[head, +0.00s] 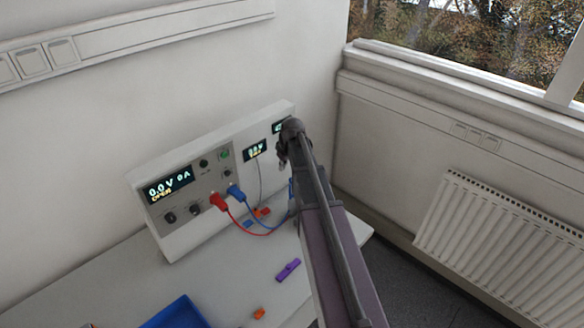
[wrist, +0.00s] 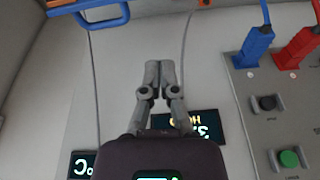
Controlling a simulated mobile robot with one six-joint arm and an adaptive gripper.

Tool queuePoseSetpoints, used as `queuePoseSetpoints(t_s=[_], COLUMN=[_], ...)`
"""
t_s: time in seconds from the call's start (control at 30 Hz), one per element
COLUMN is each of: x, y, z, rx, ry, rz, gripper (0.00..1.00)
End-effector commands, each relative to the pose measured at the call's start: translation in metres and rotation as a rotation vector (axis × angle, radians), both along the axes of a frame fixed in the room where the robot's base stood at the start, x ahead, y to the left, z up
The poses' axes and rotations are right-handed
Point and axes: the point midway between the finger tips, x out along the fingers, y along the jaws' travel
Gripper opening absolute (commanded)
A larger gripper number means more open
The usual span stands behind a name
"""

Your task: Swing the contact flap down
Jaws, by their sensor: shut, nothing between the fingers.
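The cycler (head: 160,215) is a pale upright box with lit displays, standing on the table against the wall. My gripper (head: 282,160) is in front of its right-hand part, near the small displays. In the wrist view my gripper (wrist: 154,68) has its fingertips together with nothing between them, over bare pale panel. A blue loop-shaped piece with an orange bar (wrist: 100,16), which may be the contact flap, shows at the upper left of the wrist view, apart from the fingers. In the head view a bit of blue (head: 291,190) shows beside my arm, which hides most of that area.
A red plug (head: 218,201) and a blue plug (head: 236,193) with cables sit in the cycler's front. A purple piece (head: 288,270), an orange piece (head: 259,313) and a blue tray (head: 178,315) lie on the table. A radiator (head: 500,245) is at the right.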

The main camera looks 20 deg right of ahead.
Motion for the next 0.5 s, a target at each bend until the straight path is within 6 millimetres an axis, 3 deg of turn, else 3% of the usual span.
queuePoseSetpoints(t_s=[0.03, 0.2, 0.5], x=[0.017, 0.036, 0.038], y=[-0.018, -0.046, -0.051], z=[0.009, 0.017, 0.017], rx=[0.000, -0.009, -0.012], ry=[-0.016, -0.054, -0.063], rz=[0.009, 0.042, 0.050], gripper=[0.00, 0.00, 0.00])
